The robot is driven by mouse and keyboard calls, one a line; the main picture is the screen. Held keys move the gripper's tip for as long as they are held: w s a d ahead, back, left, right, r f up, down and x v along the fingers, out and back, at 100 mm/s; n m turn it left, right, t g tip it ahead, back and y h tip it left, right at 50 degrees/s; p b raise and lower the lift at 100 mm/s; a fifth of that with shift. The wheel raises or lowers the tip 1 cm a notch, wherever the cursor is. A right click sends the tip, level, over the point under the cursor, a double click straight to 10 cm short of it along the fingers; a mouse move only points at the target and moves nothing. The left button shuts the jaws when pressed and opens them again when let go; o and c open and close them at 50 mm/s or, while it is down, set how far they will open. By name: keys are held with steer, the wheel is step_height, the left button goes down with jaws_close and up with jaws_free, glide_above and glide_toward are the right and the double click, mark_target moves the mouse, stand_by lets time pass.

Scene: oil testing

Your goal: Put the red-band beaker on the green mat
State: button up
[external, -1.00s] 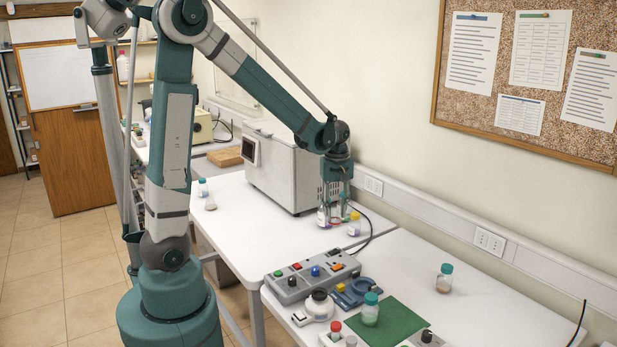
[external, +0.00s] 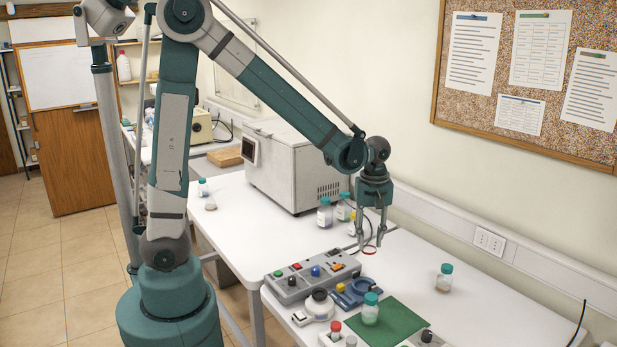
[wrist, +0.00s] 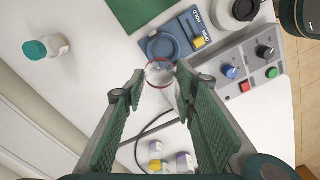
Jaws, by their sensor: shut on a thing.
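The red-band beaker is a small clear glass with a red ring, held between my gripper's fingers. The red ring (external: 369,251) shows just under the fingertips in the external view, and the beaker (wrist: 158,73) shows between the finger pads in the wrist view. My gripper (external: 371,240) is shut on it and points down, held in the air behind the grey button box. The green mat (external: 405,322) lies on the front table, nearer the camera and to the right of my gripper. Its corner (wrist: 138,12) shows at the top of the wrist view.
The grey button box (external: 311,277) and a blue device (external: 352,294) lie left of the mat. Another teal-capped bottle (external: 444,279) stands right of it, with bare table around. Capped bottles (external: 325,214) stand near the white machine (external: 290,168). A black cable runs behind my gripper.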

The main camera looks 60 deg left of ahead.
steer(key=s+d+m, duration=0.1)
steer(key=s+d, duration=0.4)
steer(key=d, duration=0.6)
steer(key=m, duration=0.1)
glide_above(383, 337)
steer(key=shift+f, duration=2.5)
steer(key=shift+f, duration=0.1)
steer(key=shift+f, duration=2.8)
steer(key=shift+f, duration=0.1)
steer(key=shift+f, duration=2)
steer(key=shift+f, duration=0.2)
